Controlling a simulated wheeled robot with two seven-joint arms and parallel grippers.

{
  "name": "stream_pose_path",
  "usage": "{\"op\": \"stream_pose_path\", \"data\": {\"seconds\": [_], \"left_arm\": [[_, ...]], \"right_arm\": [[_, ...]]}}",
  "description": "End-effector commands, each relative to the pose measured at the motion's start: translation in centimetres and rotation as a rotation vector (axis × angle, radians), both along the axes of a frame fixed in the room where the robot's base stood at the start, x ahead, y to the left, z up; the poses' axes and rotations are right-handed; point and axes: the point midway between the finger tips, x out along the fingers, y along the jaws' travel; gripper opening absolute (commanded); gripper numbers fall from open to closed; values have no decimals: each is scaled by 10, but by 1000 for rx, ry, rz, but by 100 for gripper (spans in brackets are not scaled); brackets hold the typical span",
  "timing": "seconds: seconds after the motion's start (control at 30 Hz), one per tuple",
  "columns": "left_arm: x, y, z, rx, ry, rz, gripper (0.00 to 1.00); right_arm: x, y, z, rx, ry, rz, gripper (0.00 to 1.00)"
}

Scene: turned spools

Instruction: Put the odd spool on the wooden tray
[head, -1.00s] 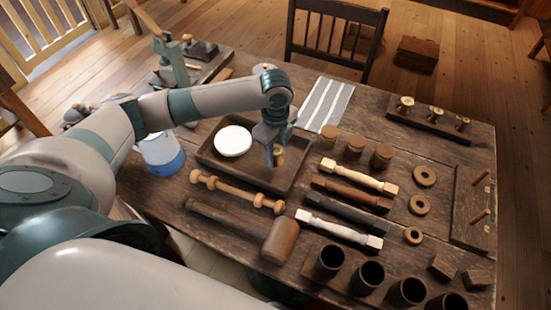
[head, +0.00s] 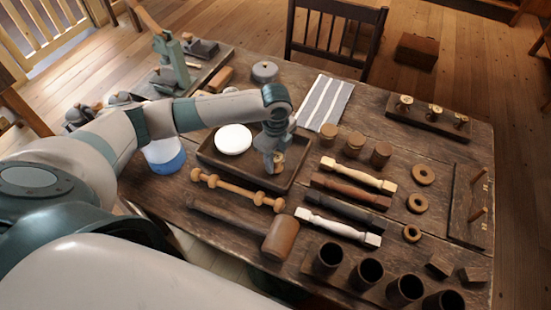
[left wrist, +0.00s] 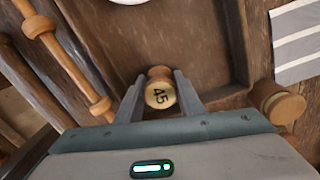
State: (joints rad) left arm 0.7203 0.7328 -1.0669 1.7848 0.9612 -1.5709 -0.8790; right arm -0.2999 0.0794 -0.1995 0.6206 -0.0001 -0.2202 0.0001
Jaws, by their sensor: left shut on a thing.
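My left gripper (head: 274,163) is shut on a small wooden spool (head: 280,158). In the left wrist view the spool (left wrist: 159,93) sits between the two fingers and shows a pale round end marked 45. The gripper is low over the right part of the dark wooden tray (head: 206,156). I cannot tell whether the spool touches the tray floor. A white round disc (head: 233,139) lies in the left part of the tray. Other spools (head: 435,111) stand on a dark rack at the back right. My right gripper is not in view.
Round wooden pieces (head: 355,143) stand right of the tray, with a striped cloth (head: 326,104) behind them. A turned spindle (head: 236,188) and a mallet (head: 280,238) lie in front. Turned legs, rings and dark cups (head: 366,273) fill the right side.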

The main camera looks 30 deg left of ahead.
Motion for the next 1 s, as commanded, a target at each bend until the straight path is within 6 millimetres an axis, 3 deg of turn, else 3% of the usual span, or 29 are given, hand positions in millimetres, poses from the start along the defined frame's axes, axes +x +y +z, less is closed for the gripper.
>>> {"op": "stream_pose_path", "data": {"seconds": [0.13,0.17,0.23,0.67,0.87,1.0], "left_arm": [[0,0,-2,0,0,0,12],[0,0,-2,0,0,0,36],[0,0,-2,0,0,0,53],[1,0,2,0,-1,0,53],[1,0,19,-1,-3,-1,53],[2,0,41,-1,-5,1,53]], "right_arm": [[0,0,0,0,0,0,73],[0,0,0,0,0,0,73],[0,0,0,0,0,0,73],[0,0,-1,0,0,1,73],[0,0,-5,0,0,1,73],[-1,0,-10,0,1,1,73]]}}
